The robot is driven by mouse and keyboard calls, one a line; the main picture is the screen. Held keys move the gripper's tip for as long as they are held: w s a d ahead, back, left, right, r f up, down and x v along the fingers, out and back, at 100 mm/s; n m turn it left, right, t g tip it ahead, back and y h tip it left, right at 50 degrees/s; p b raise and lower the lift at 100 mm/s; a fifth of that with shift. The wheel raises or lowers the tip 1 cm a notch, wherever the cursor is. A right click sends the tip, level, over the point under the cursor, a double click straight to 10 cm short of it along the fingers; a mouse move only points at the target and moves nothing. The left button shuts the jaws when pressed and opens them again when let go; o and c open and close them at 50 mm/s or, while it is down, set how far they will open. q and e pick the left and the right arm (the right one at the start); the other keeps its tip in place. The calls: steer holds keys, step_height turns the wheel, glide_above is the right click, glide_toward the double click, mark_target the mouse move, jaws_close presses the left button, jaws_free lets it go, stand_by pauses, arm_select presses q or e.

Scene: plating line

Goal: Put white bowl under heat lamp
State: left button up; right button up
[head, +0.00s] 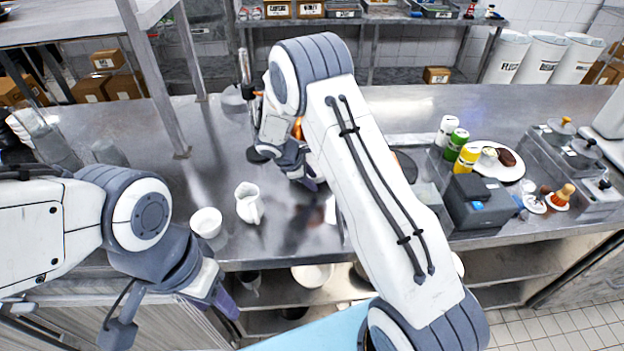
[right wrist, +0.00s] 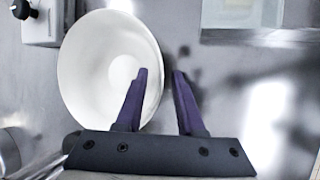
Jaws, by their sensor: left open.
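A white bowl (right wrist: 82,75) fills the left of the right wrist view. My right gripper (right wrist: 163,73) is open at its right rim, one purple finger over the bowl and the other beyond the rim; I cannot tell if they touch it. In the head view my right arm hides most of that spot, with the right gripper (head: 313,184) low over the counter. An orange glow (head: 297,128), possibly the heat lamp, shows behind the arm; the rest is hidden. A smaller white bowl (head: 206,223) stands at the counter's front left. My left gripper (head: 226,302) is open and empty before the counter edge.
A white jug (head: 248,203) stands right of the small bowl. Bottles (head: 457,144), a plate of food (head: 499,172) and a dark box-shaped device (head: 478,203) occupy the right. A metal shelf post (head: 160,85) rises at the left. Another white bowl (head: 312,275) is on the shelf below.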

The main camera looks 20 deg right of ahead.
steer(key=shift+r, duration=0.2)
steer(key=shift+a+r, duration=0.2)
steer(key=shift+r, duration=0.05)
steer(key=b+v, duration=0.2)
steer(key=v, duration=0.9)
steer(key=s+a+r+m+y, duration=0.25)
steer(key=s+a, duration=0.25)
steer(key=s, duration=0.3)
steer(key=s+a+r+m+y, duration=0.1)
steer(key=s+a+r, duration=0.35)
steer(key=s, duration=0.45)
steer(key=s+a+m+g+y, duration=0.1)
steer(key=s+a+m+y, duration=0.2)
steer(key=s, duration=1.3)
steer(key=shift+a+f+g, duration=0.2)
steer(key=shift+f+g, duration=0.15)
steer(key=shift+g, duration=0.05)
steer(key=shift+s, duration=0.1)
